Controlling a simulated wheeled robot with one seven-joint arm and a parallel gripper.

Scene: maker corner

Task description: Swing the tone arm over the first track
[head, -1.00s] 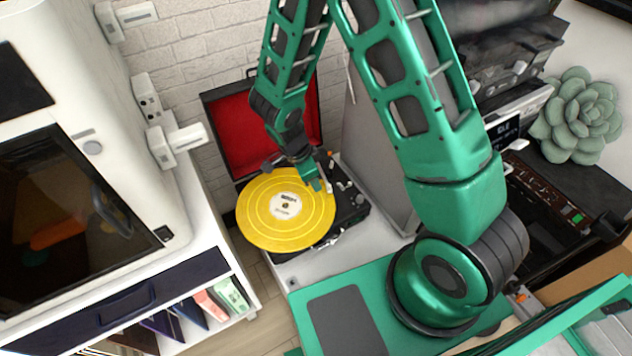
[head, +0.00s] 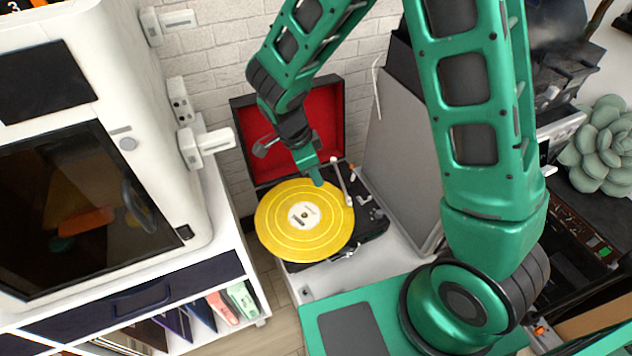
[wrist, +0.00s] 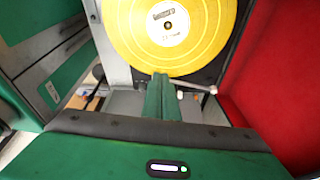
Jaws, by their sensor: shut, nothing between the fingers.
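The record player (head: 372,222) has its red-lined lid (head: 322,120) open, and a yellow record (head: 285,235) with a white label lies on it. The pale tone arm (head: 342,184) lies along the right side of the record, its front end close to the record's right edge. Whether that end is over the grooves I cannot tell. My gripper (head: 317,182) is shut and empty, above the record's back edge, left of the tone arm. In the wrist view its fingers (wrist: 161,97) point at the record's edge (wrist: 122,40), with the tone arm (wrist: 196,86) beside them.
A white cabinet machine with a dark window (head: 80,210) stands at the left on a shelf unit (head: 130,300). A grey panel (head: 400,150) stands right of the player. A succulent (head: 602,145) and dark equipment fill the far right.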

